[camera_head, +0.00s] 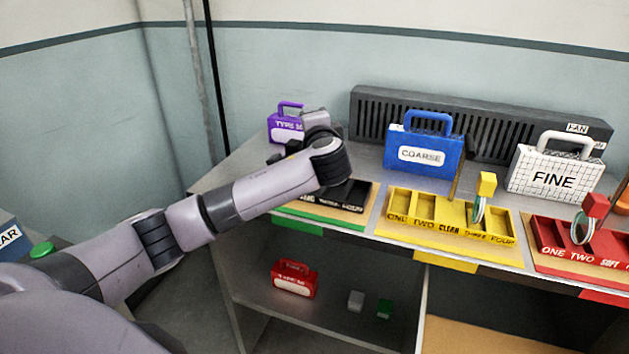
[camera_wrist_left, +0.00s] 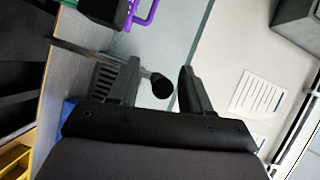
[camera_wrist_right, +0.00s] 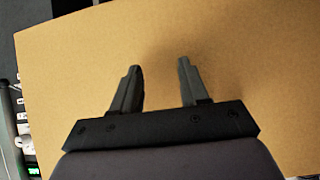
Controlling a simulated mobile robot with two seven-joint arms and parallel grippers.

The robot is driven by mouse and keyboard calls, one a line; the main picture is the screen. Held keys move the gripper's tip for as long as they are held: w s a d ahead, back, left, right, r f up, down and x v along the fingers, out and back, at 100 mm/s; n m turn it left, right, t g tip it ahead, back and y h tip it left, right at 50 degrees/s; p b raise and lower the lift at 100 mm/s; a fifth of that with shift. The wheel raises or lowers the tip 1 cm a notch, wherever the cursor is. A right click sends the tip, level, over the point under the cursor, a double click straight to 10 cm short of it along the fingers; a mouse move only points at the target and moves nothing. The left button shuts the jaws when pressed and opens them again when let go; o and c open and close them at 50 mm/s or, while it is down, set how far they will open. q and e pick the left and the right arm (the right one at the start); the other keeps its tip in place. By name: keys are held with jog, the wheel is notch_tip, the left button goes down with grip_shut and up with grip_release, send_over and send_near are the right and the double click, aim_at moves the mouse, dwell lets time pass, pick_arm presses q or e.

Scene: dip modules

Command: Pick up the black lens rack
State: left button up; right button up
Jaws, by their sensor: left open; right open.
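The black lens rack (camera_head: 350,195) is a low dark tray on a green-edged board at the left end of the shelf top. My left forearm and wrist cross over it in the head view and hide part of it. My left gripper (camera_wrist_left: 157,78) is open; in the left wrist view a thin rod with a black round knob (camera_wrist_left: 162,86) shows between its fingers. I cannot tell whether they touch it or whether it belongs to the rack. A dark mass at that view's left edge may be the rack. My right gripper (camera_wrist_right: 158,66) is open and empty over a plain tan surface.
A purple case (camera_head: 285,130) stands behind the left wrist. A blue COARSE case (camera_head: 425,155), a white FINE case (camera_head: 553,180) and a black slotted fan unit (camera_head: 480,125) stand behind. A yellow rack (camera_head: 440,232) and a red rack (camera_head: 575,252) lie to the right.

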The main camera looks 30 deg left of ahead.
pick_arm(q)
jog(key=shift+c, duration=0.4)
grip_shut()
jog(key=shift+r, duration=0.1)
dwell(0.8)
